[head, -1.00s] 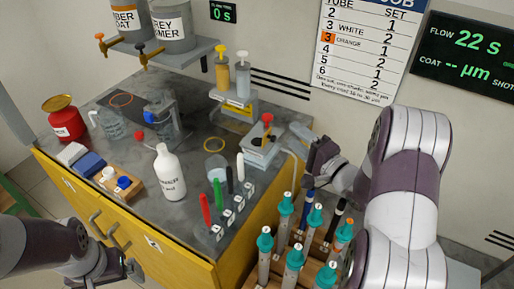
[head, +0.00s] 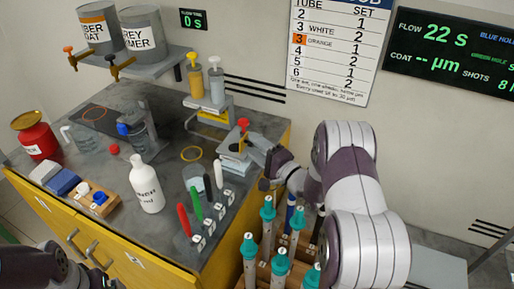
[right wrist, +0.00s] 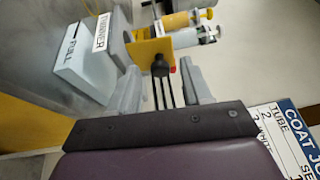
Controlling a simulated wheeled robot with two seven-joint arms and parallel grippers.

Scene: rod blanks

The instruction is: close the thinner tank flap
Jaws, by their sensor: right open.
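The thinner tank (head: 236,166) is a grey box with a red knob at the back right of the bench. My right gripper (head: 266,170) is at the tank's right side. Its fingers (right wrist: 160,85) are apart, with a black part showing between them; contact is unclear. My left arm is at the lower left; its fingers are not clear.
A rack of teal-capped tubes (head: 268,235) stands below my right arm. Coloured markers (head: 195,205), a white bottle (head: 147,188) and a yellow ring (head: 192,154) are on the bench left of the tank. Two pump bottles (head: 206,82) stand behind it.

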